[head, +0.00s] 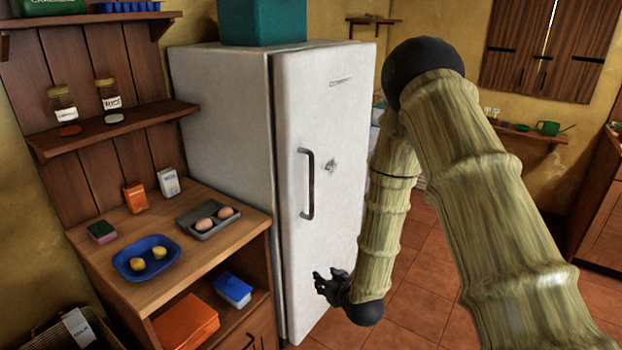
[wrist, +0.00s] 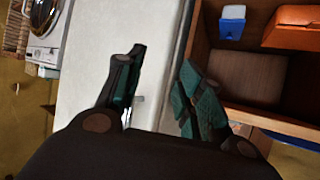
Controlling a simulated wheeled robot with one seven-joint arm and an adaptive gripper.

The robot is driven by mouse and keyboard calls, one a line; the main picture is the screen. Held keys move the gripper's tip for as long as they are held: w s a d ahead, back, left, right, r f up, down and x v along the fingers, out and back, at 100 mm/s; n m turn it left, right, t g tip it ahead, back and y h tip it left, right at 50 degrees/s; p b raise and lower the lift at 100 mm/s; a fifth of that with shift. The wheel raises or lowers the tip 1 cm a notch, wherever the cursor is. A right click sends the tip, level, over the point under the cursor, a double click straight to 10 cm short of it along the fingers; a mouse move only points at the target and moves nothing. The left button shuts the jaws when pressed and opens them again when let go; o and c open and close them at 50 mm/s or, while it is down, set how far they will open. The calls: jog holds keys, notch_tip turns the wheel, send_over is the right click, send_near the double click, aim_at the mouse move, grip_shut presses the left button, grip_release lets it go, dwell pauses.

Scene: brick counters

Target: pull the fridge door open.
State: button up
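The white fridge (head: 222,105) stands beside the wooden counter, and its door (head: 335,125) looks closed, with a dark seam along the left edge. A dark vertical handle (head: 308,185) is on the door's left side. My gripper (head: 325,283) is below the handle, close to the lower part of the door front; whether it touches cannot be told. In the wrist view my gripper (wrist: 163,62) has its two fingers spread with nothing held between them. The pale fridge (wrist: 100,55) surface lies behind the fingers there. The handle cannot be made out clearly in the wrist view.
The counter (head: 190,262), left of the fridge, bears a blue plate (head: 125,268) and an egg tray (head: 208,228). An orange box (head: 188,322) and a blue container (head: 232,288) sit on its lower shelf. A teal box (head: 262,22) stands on the fridge. Tiled floor (head: 415,310) is open at right.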

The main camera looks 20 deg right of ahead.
aim_at(313, 178)
jog(key=w+d+r+t, duration=0.1)
jog(key=w+r+t, duration=0.2)
jog(key=w+r, duration=0.55)
jog(key=w+d+r+t, duration=0.2)
jog(key=w+r+t, duration=0.1)
jog(key=r, duration=1)
jog(key=w, duration=0.3)
jog(key=w+p, duration=0.1)
jog(key=w, duration=0.3)
jog(key=w+a+p, duration=0.1)
jog(key=w, duration=0.2)
jog(key=shift+w, duration=0.25)
grip_shut()
